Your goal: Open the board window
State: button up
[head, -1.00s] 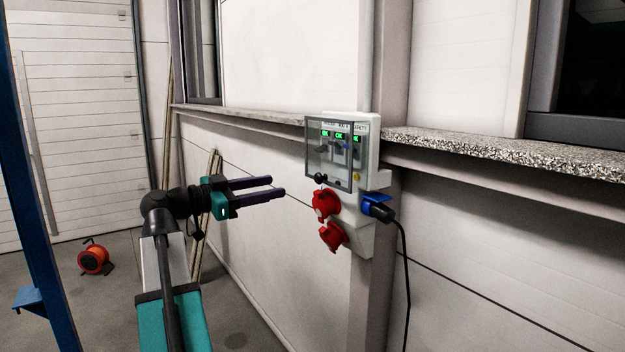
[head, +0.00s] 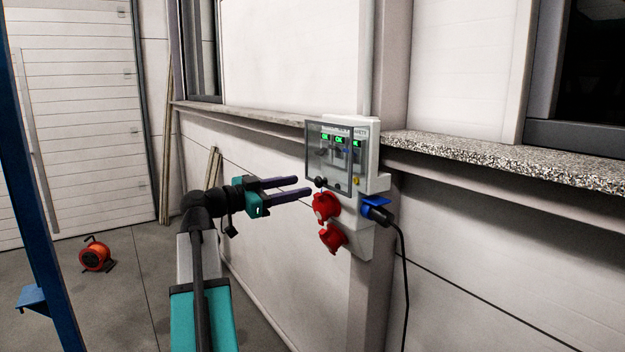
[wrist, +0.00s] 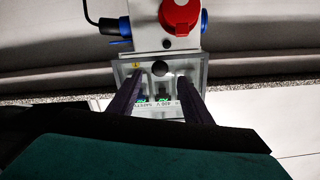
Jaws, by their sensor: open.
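The power board (head: 367,185) is a pale grey box on a wall post. Its window (head: 315,163) is a clear pane in a grey frame on the upper front, with dark round knobs along its lower edge; it looks closed. Green-lit displays show behind it. My gripper (head: 302,186) is open and empty, with dark purple fingers pointing at the window's lower left; whether they touch it is unclear. The wrist view shows the board upside down, with the window (wrist: 195,72) beyond the two fingers (wrist: 160,80) and a dark knob (wrist: 160,68) between them.
Red sockets (head: 327,207) and a blue plug (head: 376,210) with a hanging black cable sit below the window. A speckled stone ledge (head: 500,155) runs to the right. An orange cable reel (head: 95,256) is on the floor and a blue post (head: 30,180) stands at left.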

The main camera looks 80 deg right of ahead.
aim_at(316, 182)
jog(key=shift+p+x, duration=1)
jog(key=shift+x, duration=2.1)
grip_shut()
jog(key=shift+w, duration=0.1)
